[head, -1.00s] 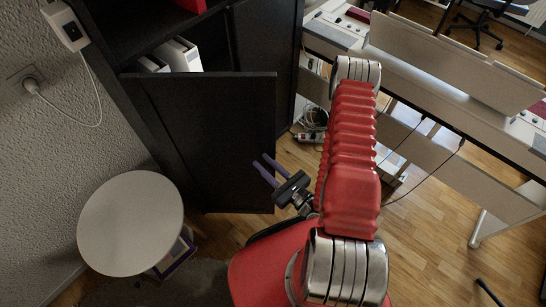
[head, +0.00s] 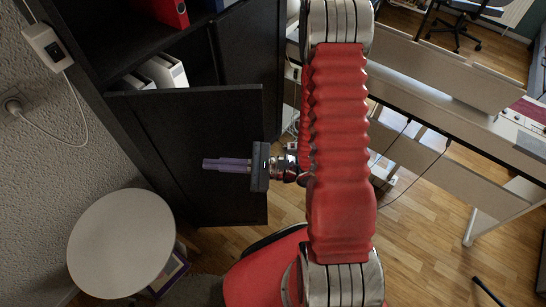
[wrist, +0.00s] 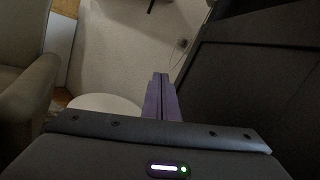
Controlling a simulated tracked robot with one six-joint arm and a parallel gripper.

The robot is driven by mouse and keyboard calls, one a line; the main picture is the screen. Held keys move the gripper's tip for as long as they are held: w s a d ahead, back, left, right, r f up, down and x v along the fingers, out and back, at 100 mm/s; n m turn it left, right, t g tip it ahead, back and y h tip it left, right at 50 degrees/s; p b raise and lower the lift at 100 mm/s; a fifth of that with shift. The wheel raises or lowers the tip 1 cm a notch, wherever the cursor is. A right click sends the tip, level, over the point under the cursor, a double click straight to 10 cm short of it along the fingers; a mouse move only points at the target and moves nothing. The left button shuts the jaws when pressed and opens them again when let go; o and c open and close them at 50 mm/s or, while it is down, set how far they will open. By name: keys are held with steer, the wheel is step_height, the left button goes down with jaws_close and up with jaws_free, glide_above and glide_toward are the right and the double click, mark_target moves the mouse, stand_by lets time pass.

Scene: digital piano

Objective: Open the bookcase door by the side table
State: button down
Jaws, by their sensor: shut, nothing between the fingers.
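The black bookcase door (head: 165,130) near the side table stands out at an angle from the bookcase (head: 85,45). A shelf space with white binders shows behind its top edge. Its right edge hangs over the wooden floor. My gripper (head: 205,164) is in front of the door's face in the head view, its purple fingers together, empty and pointing left. Whether they touch the door cannot be told. In the wrist view the fingers (wrist: 160,82) point toward the wall, with a dark panel (wrist: 255,80) on the right. The round white side table (head: 120,243) stands left of the door.
A white wall with a socket and cable (head: 15,105) is at the left. A digital piano (head: 440,95) with a white bench is at the right. A grey armchair (wrist: 25,90) shows in the wrist view.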

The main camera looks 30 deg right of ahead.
steer(key=s+a+r+n+g+h, duration=0.3)
steer(key=s+r+n+g+h, duration=0.4)
steer(key=s+n+g, duration=0.6)
steer(key=w+d+r+n+t+h, duration=0.2)
steer(key=d+r+n+t+h, duration=0.5)
steer(key=d+r, duration=0.5)
steer(key=r+t+h, duration=0.1)
steer(key=t+h, duration=0.1)
steer(key=h, duration=0.1)
steer(key=shift+d+r+t, duration=0.15)
steer(key=shift+d+t, duration=0.1)
steer(key=shift+t, duration=0.15)
